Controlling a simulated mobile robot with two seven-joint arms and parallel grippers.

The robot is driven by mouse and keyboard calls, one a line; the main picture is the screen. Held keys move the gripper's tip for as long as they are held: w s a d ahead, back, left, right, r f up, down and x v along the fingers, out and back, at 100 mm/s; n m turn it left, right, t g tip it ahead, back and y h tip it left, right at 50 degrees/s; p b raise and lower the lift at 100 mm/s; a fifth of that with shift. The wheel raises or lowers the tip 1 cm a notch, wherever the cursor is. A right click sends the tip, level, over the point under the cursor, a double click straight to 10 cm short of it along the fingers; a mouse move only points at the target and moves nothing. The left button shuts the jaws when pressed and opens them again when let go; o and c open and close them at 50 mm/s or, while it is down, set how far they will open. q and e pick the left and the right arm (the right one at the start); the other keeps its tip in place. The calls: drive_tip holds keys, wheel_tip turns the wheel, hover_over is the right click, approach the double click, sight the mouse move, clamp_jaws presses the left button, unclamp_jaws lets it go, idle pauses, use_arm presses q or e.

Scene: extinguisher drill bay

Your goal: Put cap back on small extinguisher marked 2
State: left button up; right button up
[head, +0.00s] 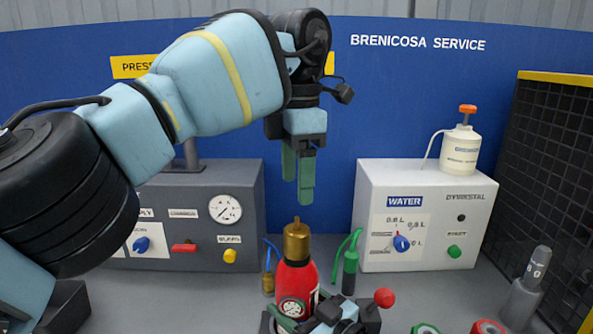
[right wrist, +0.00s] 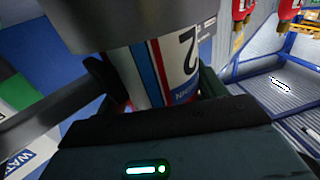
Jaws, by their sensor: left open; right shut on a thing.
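The small red extinguisher (head: 296,279) stands upright at the lower middle of the head view. A brass-coloured cap-like piece (head: 297,242) with a small nub sits at its top; I cannot tell whether it is fastened. My left gripper (head: 304,188) is open and empty, pointing down above the brass piece and apart from it. My right gripper (right wrist: 155,88) is shut on the extinguisher's body, whose striped label with a large 2 (right wrist: 188,54) shows in the right wrist view. The hand hides its lower part in the head view.
A grey pressure panel (head: 190,200) stands behind on the left, and a white water unit (head: 425,222) on the right. A blue hose (head: 271,252) and a green hose (head: 350,262) flank the extinguisher. A red ball knob (head: 384,298) is close on its right; a grey cylinder (head: 526,290) stands far right.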

use_arm(q)
drive_tip(key=shift+r, duration=0.25)
use_arm(e)
drive_tip(key=o, duration=1.9)
drive_tip(key=shift+o, duration=0.2)
use_arm(q)
drive_tip(key=shift+w+f+b, duration=0.15)
drive_tip(key=shift+f+b, duration=0.15)
drive_tip(key=shift+f, duration=0.45)
use_arm(e)
drive_tip(key=shift+v, duration=3.9)
